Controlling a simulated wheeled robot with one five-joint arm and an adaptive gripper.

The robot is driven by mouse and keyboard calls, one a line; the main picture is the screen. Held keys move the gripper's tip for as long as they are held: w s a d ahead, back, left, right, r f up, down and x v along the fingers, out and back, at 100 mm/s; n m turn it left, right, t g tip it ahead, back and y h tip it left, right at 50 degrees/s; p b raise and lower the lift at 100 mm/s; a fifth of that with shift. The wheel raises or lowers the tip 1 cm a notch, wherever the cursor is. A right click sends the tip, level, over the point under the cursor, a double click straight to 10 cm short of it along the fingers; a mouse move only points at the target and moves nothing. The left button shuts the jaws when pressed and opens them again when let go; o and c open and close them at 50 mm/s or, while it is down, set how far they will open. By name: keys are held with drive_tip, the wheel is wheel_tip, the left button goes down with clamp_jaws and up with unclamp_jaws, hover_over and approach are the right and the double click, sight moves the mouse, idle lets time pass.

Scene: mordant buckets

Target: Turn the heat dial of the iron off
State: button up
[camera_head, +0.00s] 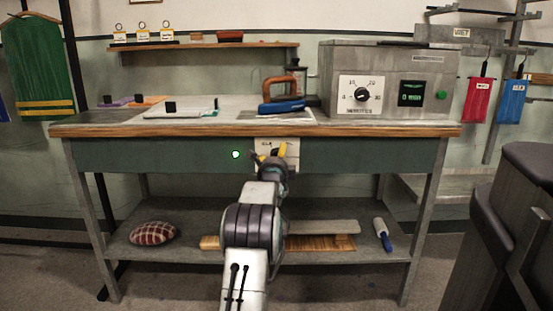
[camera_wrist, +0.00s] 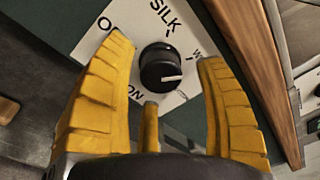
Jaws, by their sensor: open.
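The black round dial (camera_wrist: 160,66) sits on a white label plate (camera_wrist: 113,20) on the table's green front panel. Its white pointer line is turned to the right in the wrist view, away from "SILK". A label starting with "O" and one ending in "ON" are partly hidden by my left finger. My gripper (camera_wrist: 165,52) is open, its yellow fingers on either side of the dial with gaps. In the head view my gripper (camera_head: 271,152) is at the plate (camera_head: 292,150) and hides the dial. The iron (camera_head: 284,106), blue with a brown handle, stands on the tabletop above.
A lit green lamp (camera_head: 235,154) is on the panel left of the plate. The wooden table edge (camera_head: 370,131) overhangs the panel. A grey control box (camera_head: 430,70) stands on the table at right. A lower shelf (camera_head: 190,220) holds a checked cushion (camera_head: 152,233).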

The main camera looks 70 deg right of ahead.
drive_tip(key=shift+x, duration=0.85)
drive_tip(key=c, duration=1.2)
drive_tip(key=shift+n, duration=0.3)
drive_tip(key=shift+n+b, duration=0.4)
drive_tip(key=shift+n, duration=0.8)
drive_tip(key=shift+w+n, duration=0.15)
drive_tip(key=shift+n, duration=1.45)
